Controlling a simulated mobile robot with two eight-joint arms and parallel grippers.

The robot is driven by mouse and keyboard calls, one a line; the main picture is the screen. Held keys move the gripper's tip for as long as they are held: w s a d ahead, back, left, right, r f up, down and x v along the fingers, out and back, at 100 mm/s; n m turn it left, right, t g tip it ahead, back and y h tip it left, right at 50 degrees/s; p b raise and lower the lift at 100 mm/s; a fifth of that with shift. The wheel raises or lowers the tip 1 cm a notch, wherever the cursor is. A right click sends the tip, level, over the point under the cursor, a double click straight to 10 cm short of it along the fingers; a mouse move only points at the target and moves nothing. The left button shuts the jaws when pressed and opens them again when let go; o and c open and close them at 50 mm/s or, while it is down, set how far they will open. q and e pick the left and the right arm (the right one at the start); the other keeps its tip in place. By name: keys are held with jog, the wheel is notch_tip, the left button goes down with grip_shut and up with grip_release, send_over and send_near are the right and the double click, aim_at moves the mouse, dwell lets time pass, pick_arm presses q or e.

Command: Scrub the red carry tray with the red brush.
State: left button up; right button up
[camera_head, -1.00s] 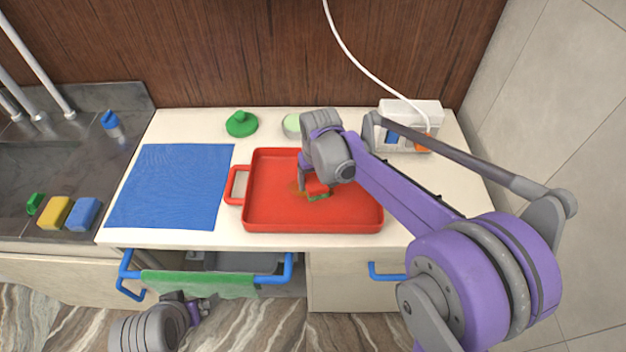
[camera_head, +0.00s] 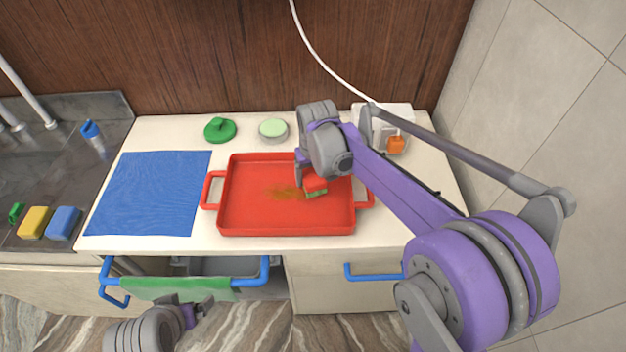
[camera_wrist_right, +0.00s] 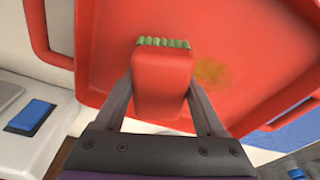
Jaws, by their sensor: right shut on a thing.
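The red carry tray (camera_head: 285,216) lies flat on the pale counter, with a handle at its left and right ends. A brownish-orange stain (camera_head: 284,193) marks its floor near the middle; it also shows in the right wrist view (camera_wrist_right: 212,73). My right gripper (camera_head: 305,182) is over the tray, shut on the red brush (camera_wrist_right: 162,85). The brush's green bristles (camera_wrist_right: 163,42) point at the tray floor, just right of the stain in the head view. I cannot tell whether they touch. My left gripper (camera_head: 196,310) is low in front of the counter, with its fingers apart and empty.
A blue cloth (camera_head: 150,194) lies left of the tray. A green lidded item (camera_head: 220,130) and a round tin (camera_head: 273,131) stand behind it. A white appliance (camera_head: 400,112) is at the back right. Sponges (camera_head: 63,223) sit by the sink. A drawer with a green towel (camera_head: 190,288) is open.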

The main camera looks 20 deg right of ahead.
aim_at(313, 171)
jog(key=shift+r, duration=0.65)
notch_tip(313, 171, up, 2)
jog(key=shift+d+r+p, duration=0.1)
jog(key=shift+p, duration=0.6)
jog(key=shift+r+p, duration=0.3)
jog(key=shift+r, duration=0.4)
pick_arm(q)
jog(key=r, duration=0.3)
jog(key=shift+w+r, duration=0.2)
